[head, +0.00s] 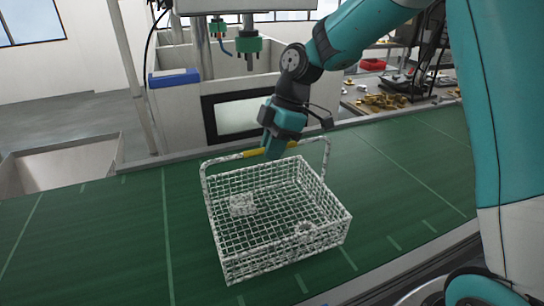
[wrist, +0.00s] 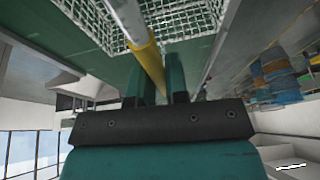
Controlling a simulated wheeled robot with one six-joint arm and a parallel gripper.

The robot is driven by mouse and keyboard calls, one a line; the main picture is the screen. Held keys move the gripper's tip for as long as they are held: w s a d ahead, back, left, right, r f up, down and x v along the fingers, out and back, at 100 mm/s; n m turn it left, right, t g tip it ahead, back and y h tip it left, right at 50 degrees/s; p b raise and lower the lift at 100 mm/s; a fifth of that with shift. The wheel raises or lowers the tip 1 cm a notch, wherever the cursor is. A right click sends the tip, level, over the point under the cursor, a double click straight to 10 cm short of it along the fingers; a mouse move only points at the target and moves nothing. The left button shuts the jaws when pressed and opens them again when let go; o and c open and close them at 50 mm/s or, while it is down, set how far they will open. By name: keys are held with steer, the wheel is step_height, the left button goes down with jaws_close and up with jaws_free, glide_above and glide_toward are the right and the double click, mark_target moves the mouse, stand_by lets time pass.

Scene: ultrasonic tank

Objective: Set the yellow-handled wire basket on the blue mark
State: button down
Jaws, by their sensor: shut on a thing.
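The wire basket (head: 278,250) is a white mesh tray on or just above the green surface; I cannot tell whether it touches. Its tall hoop handle has a yellow grip (head: 256,152) at the top. My gripper (head: 275,147) is shut on this yellow grip from above. In the wrist view the yellow grip (wrist: 151,66) passes between the fingers of my gripper (wrist: 162,80), and the basket mesh (wrist: 180,22) shows beyond. A small pale mesh part (head: 242,205) lies in the basket. I make out no blue mark on the green surface.
The green surface (head: 100,225) is clear left and right of the basket, with pale lines across it. Behind it stands a pale tank machine (head: 180,115) with a dark-framed window and a blue-topped box (head: 174,78). A workbench with brass-coloured parts (head: 383,101) is at the back right.

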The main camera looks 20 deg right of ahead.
steer(key=shift+f, duration=1.45)
steer(key=c, duration=1.1)
jaws_free()
